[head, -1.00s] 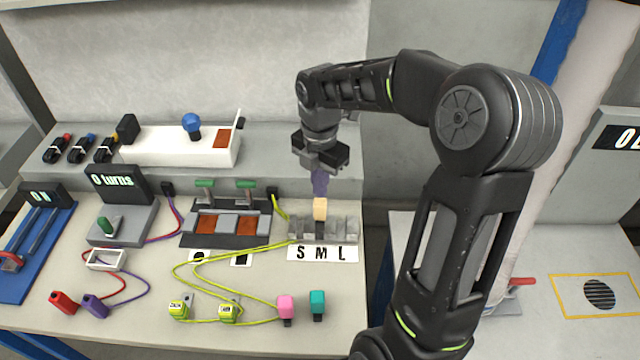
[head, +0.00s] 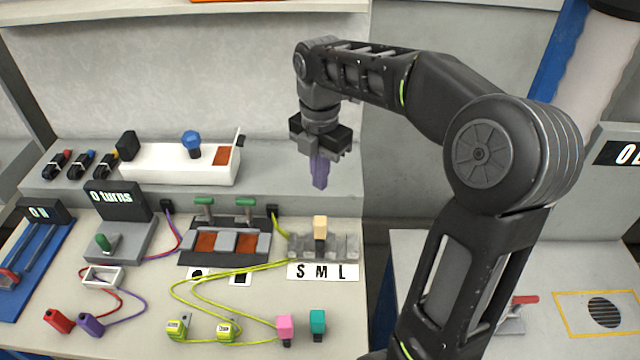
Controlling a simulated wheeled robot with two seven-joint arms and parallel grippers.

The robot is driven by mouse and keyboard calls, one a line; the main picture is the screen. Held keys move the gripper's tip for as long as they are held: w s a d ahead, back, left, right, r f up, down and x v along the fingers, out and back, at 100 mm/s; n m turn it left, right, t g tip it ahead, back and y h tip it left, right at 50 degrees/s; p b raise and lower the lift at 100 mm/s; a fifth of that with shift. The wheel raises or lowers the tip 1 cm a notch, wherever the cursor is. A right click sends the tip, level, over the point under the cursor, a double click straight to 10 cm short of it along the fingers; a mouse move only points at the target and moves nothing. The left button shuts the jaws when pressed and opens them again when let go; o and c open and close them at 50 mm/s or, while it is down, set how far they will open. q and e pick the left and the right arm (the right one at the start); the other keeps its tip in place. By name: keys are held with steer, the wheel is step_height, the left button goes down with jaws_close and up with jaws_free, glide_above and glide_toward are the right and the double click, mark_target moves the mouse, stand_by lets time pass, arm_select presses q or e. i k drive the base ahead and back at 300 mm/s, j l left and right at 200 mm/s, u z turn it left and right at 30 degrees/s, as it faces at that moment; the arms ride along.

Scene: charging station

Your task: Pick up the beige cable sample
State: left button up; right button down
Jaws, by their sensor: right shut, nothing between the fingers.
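The beige cable sample (head: 320,228) stands upright in the grey slotted holder (head: 348,246), above the "S M L" label (head: 322,271). Its dark lower end sits in the middle part of the holder. My right gripper (head: 320,184) is shut and empty, its purple fingers pointing down. It hangs above the sample with a clear gap between the fingertips and the sample's top. My left gripper is not in view.
Pink (head: 285,326) and teal (head: 317,323) samples stand in front of the holder. Yellow-green cables (head: 190,280) loop to its left. A white box with a blue knob (head: 191,141) stands on the raised shelf behind.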

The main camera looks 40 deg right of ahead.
mark_target(320, 231)
steer(key=k+j, duration=0.75)
steer(key=j, duration=0.2)
